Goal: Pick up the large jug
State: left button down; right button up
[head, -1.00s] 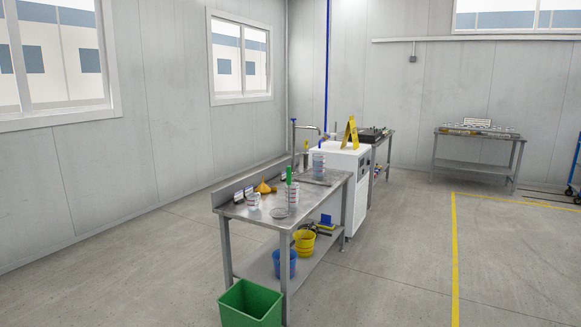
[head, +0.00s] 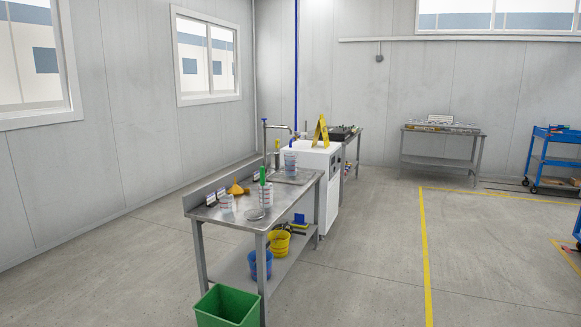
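One tall jug (head: 290,161) stands toward the back, by the sink. Another jug (head: 266,196), with a green-handled item at it, stands near the front right edge. A smaller-looking jug (head: 226,202) stands at the front left. I cannot tell for sure from here which is the large one. Neither of my grippers is in view.
A yellow funnel (head: 237,188) and a round dish (head: 254,214) are on the table. Blue (head: 260,266) and yellow (head: 278,244) buckets sit on its lower shelf. A green bin (head: 227,308) stands at its front. Floor to the right is clear.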

aim_at(290, 158)
jog(key=i+j+z, duration=0.1)
jog(key=i, duration=0.3)
jog(key=i+j+z, duration=0.1)
jog(key=i, duration=0.3)
jog(key=i+l+z, duration=0.1)
jog(key=i+z, duration=0.15)
jog(key=i, duration=0.85)
jog(key=i+j+z, duration=0.1)
jog(key=i+z, duration=0.2)
jog(key=i, duration=0.75)
jog(key=i+u, duration=0.1)
jog(key=i, duration=0.9)
jog(key=i+l, duration=0.15)
jog(key=i, duration=0.8)
jog(key=j+u, duration=0.05)
